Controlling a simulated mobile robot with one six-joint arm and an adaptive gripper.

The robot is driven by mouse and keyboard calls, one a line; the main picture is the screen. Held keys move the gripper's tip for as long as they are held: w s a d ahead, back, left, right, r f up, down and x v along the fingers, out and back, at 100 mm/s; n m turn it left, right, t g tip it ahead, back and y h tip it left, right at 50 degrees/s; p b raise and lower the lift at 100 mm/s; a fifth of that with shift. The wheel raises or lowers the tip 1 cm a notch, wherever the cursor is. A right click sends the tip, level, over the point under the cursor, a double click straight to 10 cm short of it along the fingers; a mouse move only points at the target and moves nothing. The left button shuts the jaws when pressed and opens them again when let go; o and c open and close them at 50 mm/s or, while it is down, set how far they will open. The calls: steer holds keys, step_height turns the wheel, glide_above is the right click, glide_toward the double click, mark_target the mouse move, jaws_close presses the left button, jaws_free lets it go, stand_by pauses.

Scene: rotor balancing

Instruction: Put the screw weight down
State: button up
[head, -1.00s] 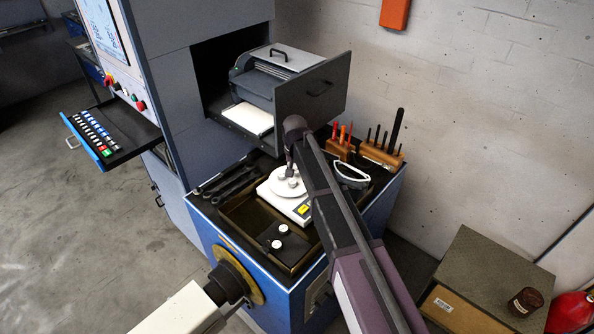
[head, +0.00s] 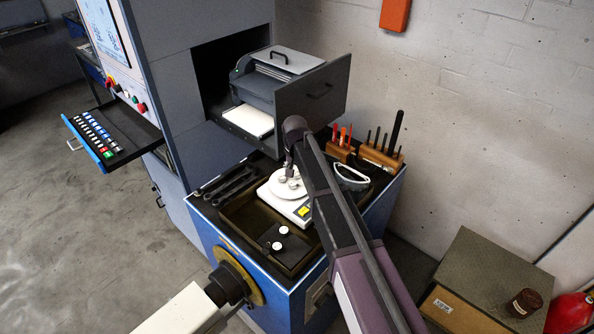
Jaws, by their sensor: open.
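A white scale (head: 302,209) with a round pan (head: 276,190) stands in the tray on the blue cabinet. Small metal weights (head: 292,184) show on the pan; which one is the screw weight I cannot tell. My gripper (head: 289,172) is open, pointing down just above the pan at these weights. It is too small in view to tell whether its fingers touch one. My arm hides the right part of the scale. Two more white-topped weights (head: 284,230) sit on a black block (head: 290,247) in front of the scale.
Wrenches (head: 232,183) lie left of the tray. A wooden tool holder (head: 379,160), a smaller holder with red-handled tools (head: 339,150) and a pale handle-shaped object (head: 351,178) are behind and right. An open drawer with a printer (head: 268,80) overhangs the back.

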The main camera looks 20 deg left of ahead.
step_height(320, 180, up, 11)
steer(key=s+p, duration=0.1)
steer(key=p, duration=0.9)
steer(key=shift+s+d+p, duration=0.15)
steer(key=shift+s+p, duration=0.05)
steer(key=shift+p, duration=0.1)
stand_by(0.6)
steer(key=s+d, duration=0.5)
steer(key=d, duration=0.9)
steer(key=s+d+m+g, duration=0.1)
steer(key=s+d, duration=0.4)
steer(key=d, duration=1)
steer(key=s+d+m, duration=0.1)
steer(key=s+d, duration=0.4)
steer(key=d, duration=0.9)
steer(key=shift+s+d, duration=0.2)
step_height(320, 180, down, 13)
steer(key=b, duration=1.3)
